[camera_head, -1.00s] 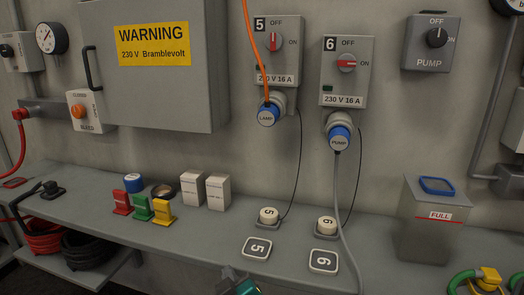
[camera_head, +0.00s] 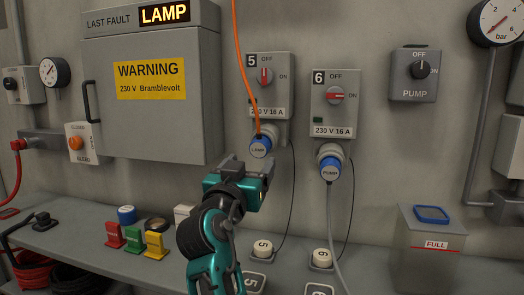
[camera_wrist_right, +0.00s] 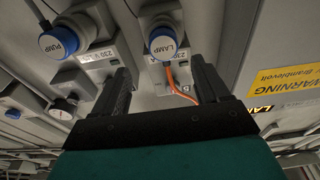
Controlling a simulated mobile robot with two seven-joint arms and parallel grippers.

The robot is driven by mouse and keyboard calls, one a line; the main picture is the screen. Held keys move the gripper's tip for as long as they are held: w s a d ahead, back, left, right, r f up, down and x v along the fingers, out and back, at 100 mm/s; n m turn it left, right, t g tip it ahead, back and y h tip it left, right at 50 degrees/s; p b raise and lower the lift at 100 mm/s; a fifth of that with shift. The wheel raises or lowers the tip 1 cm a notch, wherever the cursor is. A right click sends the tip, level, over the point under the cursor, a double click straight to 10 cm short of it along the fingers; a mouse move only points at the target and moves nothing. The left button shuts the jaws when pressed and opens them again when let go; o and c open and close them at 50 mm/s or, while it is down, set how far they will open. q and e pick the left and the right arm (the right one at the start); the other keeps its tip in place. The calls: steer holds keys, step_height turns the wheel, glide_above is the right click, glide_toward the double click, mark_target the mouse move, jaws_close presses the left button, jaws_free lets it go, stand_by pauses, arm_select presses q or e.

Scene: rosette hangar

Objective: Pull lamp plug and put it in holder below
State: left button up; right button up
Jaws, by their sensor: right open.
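The blue lamp plug (camera_head: 260,147) sits in the socket under box 5 (camera_head: 268,95), with an orange cable running up from it. It also shows in the right wrist view (camera_wrist_right: 162,41), ahead of the jaws. Box 5's red switch lever stands upright toward OFF. Below, at the bench's back, is a holder marked 5 with a pale round cap (camera_head: 262,246) on a thin black cord. My right gripper (camera_head: 236,162) is open and empty, just below and left of the lamp plug; its fingers show in the wrist view (camera_wrist_right: 163,78). My left gripper is out of view.
To the right, the blue pump plug (camera_head: 329,167) sits under box 6 (camera_head: 334,101), its grey cable hanging past the capped holder 6 (camera_head: 321,257). A grey fault cabinet (camera_head: 150,110) is at left.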

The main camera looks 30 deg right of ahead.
mark_target(258, 151)
steer(key=p+x, duration=0.2)
steer(key=x, duration=0.2)
steer(key=shift+w+r, duration=0.1)
steer(key=shift+w, duration=0.2)
steer(key=shift+x, duration=1.05)
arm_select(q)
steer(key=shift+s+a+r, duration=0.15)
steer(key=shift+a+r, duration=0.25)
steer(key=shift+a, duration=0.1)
arm_select(e)
steer(key=shift+x, duration=0.9)
arm_select(q)
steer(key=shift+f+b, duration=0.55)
steer(key=shift+b, duration=0.2)
arm_select(e)
jaws_close()
steer(key=shift+a+f, duration=0.15)
steer(key=shift+f, duration=0.2)
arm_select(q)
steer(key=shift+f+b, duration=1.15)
arm_select(e)
steer(key=shift+v, duration=2.85)
steer(key=shift+s+r, duration=0.1)
steer(key=shift+r, duration=0.05)
